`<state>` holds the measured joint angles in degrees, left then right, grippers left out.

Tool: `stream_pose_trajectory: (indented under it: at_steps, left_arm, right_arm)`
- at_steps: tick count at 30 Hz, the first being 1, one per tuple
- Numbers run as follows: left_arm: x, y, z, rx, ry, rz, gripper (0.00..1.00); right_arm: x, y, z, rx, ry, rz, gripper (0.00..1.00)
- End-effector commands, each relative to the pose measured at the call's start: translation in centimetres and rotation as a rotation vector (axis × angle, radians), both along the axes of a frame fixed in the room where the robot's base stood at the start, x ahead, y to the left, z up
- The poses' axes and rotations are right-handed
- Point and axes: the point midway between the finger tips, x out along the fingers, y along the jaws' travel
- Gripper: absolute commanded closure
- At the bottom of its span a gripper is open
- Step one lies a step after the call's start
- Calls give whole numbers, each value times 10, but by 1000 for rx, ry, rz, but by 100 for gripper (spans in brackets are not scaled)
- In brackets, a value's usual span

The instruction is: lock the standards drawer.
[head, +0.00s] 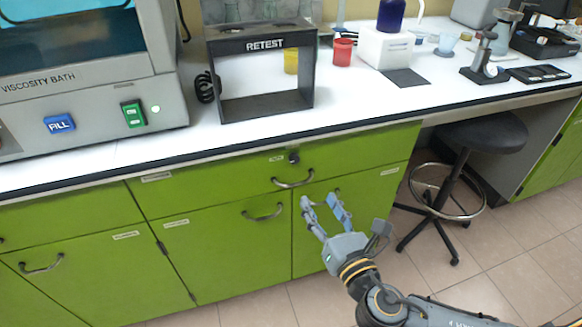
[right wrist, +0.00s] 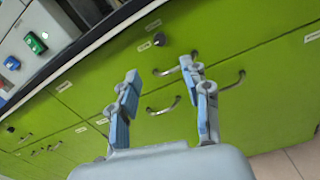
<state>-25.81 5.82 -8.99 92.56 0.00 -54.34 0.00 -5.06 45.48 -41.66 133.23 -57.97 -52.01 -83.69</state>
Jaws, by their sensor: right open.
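A green drawer (head: 225,180) under the bench has a bar handle (head: 293,179) and a dark lock knob (head: 293,157) above it; its front looks flush and closed. Its small label is too small to read. In the right wrist view the lock knob (right wrist: 162,40) sits near the top middle, beyond my fingers. My right gripper (head: 321,202) is open and empty, below and slightly right of the drawer handle in the head view, apart from the lock. It also shows in the right wrist view (right wrist: 160,76). My left gripper is not in view.
A black RETEST frame (head: 218,90) and a viscosity bath (head: 85,95) stand on the white benchtop, whose dark edge overhangs the drawers. Cabinet doors with handles (head: 262,213) lie below. A black stool (head: 480,132) stands at the right. The floor (head: 510,250) is clear there.

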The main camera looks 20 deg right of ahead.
Motion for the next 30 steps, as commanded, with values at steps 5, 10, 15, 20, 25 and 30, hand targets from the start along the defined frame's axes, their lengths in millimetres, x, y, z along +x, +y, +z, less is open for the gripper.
stream_pose_trajectory:
  at_steps: [5,10,15,20,25,30]
  left_arm:
    - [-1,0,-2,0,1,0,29]
    - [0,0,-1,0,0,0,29]
    - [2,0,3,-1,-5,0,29]
    - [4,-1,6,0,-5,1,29]
    - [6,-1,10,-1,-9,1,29]
    - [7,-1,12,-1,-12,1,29]
  right_arm:
    - [30,2,2,2,-4,-2,52]
    - [66,5,1,4,-3,-2,52]
    - [99,7,1,3,-2,-1,52]
    - [120,9,0,5,0,0,52]
    - [129,10,0,5,3,-1,52]
    - [130,10,0,5,4,0,52]
